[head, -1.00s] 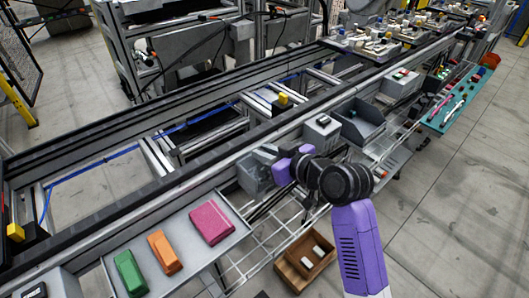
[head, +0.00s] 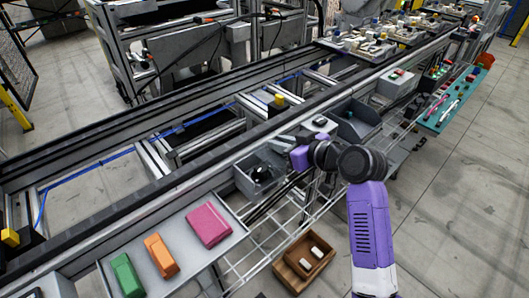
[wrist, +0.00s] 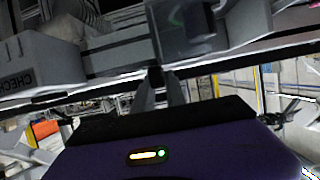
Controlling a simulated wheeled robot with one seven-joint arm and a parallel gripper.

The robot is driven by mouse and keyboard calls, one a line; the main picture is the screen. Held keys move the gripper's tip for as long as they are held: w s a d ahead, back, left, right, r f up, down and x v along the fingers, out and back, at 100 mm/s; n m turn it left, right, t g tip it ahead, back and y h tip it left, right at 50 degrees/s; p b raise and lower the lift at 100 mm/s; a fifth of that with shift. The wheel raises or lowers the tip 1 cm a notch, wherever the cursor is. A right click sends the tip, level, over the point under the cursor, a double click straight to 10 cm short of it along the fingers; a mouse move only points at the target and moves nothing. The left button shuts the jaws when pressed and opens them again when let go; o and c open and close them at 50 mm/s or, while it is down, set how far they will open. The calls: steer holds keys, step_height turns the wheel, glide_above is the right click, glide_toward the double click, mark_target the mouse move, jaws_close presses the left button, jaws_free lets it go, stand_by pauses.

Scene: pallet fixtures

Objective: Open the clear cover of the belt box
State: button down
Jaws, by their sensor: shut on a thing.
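The belt box (head: 256,184) is a grey box on the near side of the rail, left of my gripper. Its top now shows open in the head view, with a dark coiled thing inside. My gripper (head: 284,140) is above the box's right side, its grey fingers pointing left. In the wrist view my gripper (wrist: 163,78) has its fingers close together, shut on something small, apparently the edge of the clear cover. The cover itself is hard to make out; a smoky see-through panel (wrist: 188,28) shows beyond the fingertips.
A sloped tray (head: 187,262) with green, orange and pink blocks is at the lower left. A wooden box (head: 287,274) with white pieces sits below. The long rail runs behind.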

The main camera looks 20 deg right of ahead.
steer(key=d, duration=0.1)
steer(key=w+d, duration=0.1)
steer(key=d, duration=0.3)
steer(key=shift+w+b, duration=0.3)
steer(key=shift+w, duration=0.05)
steer(key=c, duration=1.4)
jaws_free()
steer(key=shift+o, duration=0.2)
steer(key=v, duration=0.8)
